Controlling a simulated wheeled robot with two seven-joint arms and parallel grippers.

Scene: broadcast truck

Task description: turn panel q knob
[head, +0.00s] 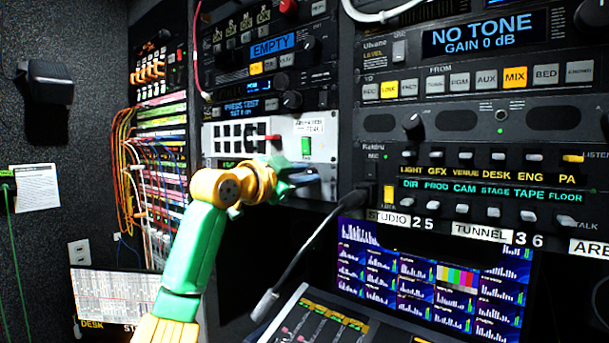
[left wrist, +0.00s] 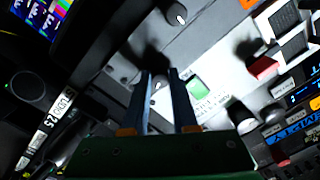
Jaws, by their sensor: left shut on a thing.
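Another dark knob (left wrist: 177,15) stands farther along in the left wrist view. No letter Q is readable. My right gripper is in neither view.
A gooseneck microphone (head: 290,262) rises close to the right of my left arm. Right of it are the intercom panel (head: 490,185) and a screen of meters (head: 430,275). Coloured patch cables (head: 125,165) hang at the left. A console (head: 320,318) sits below.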

